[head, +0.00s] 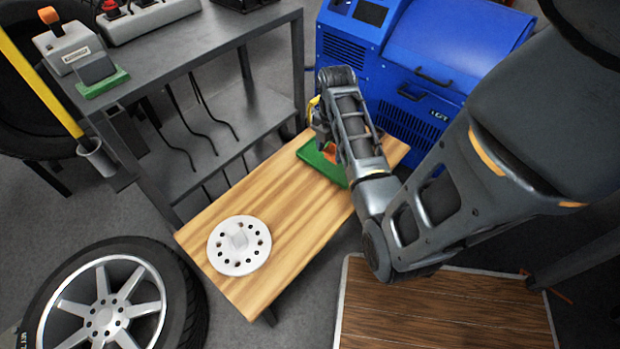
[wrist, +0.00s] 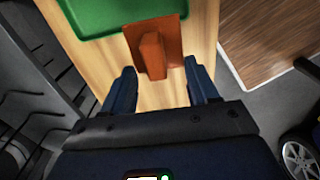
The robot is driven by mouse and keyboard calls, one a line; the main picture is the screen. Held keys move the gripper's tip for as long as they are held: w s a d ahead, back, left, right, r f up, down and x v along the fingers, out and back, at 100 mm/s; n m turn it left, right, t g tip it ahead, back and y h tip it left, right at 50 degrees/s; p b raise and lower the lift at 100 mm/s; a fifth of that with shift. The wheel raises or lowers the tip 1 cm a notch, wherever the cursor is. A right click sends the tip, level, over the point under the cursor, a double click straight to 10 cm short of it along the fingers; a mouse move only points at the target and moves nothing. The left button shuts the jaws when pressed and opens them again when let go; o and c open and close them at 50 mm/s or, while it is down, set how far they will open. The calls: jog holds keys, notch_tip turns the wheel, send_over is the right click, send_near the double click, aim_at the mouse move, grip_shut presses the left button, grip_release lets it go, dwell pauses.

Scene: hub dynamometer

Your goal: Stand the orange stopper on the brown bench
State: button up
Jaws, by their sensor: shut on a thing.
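The orange stopper (wrist: 152,55) is a flat plate with a raised block, seen between the two blue fingers of my gripper (wrist: 160,68) in the wrist view. My gripper is shut on it. In the head view only a small orange part (head: 330,153) shows beside my arm, which hides the fingers. The brown bench (head: 290,190) is a long light-wood top. It fills the middle of the wrist view (wrist: 200,30) behind the stopper. The stopper overlaps the edge of a green tray (head: 318,162) in view; whether it touches tray or bench I cannot tell.
A white disc with holes (head: 238,246) lies on the bench's near end; the wood between it and the tray is clear. A grey table (head: 190,60) stands left, a blue machine (head: 420,60) behind. A wheel (head: 105,305) and a dark wooden platform (head: 445,310) are in front.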

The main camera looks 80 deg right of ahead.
jog(key=shift+s, duration=0.3)
jog(key=shift+w+a+f+b, duration=0.5)
jog(key=shift+w+a+f, duration=0.85)
jog(key=shift+f, duration=0.45)
jog(key=shift+w+a+f+b, duration=0.5)
jog(key=shift+w+a+f, duration=0.8)
jog(key=shift+f, duration=0.5)
jog(key=shift+w+a+f+b, duration=0.5)
jog(key=shift+w+a+f, duration=0.85)
jog(key=shift+f, duration=0.45)
jog(key=o, duration=1.1)
jog(key=shift+r, duration=0.1)
